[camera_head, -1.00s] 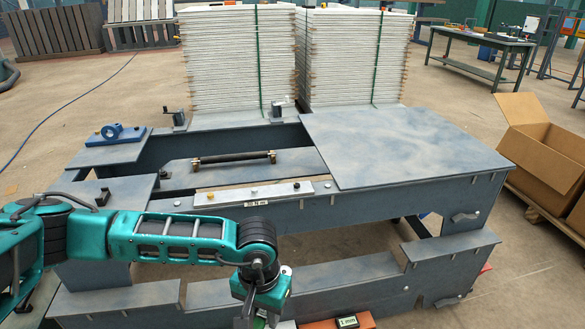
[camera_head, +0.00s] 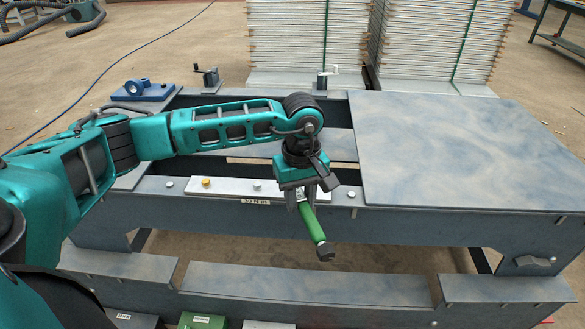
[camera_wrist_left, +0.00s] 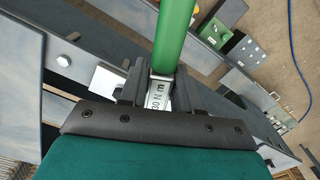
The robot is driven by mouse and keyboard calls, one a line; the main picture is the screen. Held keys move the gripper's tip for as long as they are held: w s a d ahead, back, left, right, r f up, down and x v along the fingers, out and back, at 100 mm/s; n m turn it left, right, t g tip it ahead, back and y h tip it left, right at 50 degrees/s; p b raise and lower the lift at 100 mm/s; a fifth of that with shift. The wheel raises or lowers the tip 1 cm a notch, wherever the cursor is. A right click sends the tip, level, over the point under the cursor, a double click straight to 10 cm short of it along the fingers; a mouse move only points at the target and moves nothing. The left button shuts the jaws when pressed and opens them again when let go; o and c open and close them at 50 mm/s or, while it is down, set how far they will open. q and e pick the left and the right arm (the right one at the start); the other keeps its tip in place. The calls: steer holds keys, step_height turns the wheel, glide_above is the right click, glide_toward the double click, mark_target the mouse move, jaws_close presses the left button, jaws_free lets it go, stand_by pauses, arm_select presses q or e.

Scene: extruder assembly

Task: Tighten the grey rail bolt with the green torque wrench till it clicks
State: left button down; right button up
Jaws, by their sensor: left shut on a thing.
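The green torque wrench (camera_head: 313,225) is in my left gripper (camera_head: 300,200), which is shut on it. The wrench slants down to the right, with a dark end below the front beam in the picture. In the left wrist view the green wrench (camera_wrist_left: 174,38) runs up from between the left gripper's jaws (camera_wrist_left: 155,85). The pale rail (camera_head: 225,188) lies on the bench's front beam. It carries a brass bolt (camera_head: 206,182) and a grey bolt (camera_head: 257,184), left of my gripper. My gripper hides the rail's right part. My right gripper is out of view.
A 30 N m label (camera_head: 255,202) is on the rail's front. Frame bolts stand left (camera_head: 170,184) and right (camera_head: 351,194) of the rail. A flat panel (camera_head: 450,145) covers the bench's right side. A green box (camera_head: 202,320) sits low in front.

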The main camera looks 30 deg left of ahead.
arm_select(q)
steer(key=w+a+r+n, duration=0.1)
steer(key=n, duration=0.1)
steer(key=w+a+r+n+b, duration=0.1)
steer(key=a+r+n, duration=0.2)
steer(key=n, duration=0.2)
steer(key=shift+w+a+r, duration=0.25)
steer(key=shift+w+r, duration=0.05)
steer(key=shift+w, duration=0.1)
steer(key=shift+f+b, duration=1.2)
steer(key=shift+f, duration=0.15)
steer(key=shift+f+b, duration=0.95)
steer(key=shift+f, duration=0.4)
steer(key=shift+r, duration=0.1)
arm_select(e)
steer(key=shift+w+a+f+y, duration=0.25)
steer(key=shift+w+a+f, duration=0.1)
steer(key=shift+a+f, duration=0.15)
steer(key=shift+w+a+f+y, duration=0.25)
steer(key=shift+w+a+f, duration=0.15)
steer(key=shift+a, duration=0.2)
arm_select(q)
steer(key=shift+d, duration=0.1)
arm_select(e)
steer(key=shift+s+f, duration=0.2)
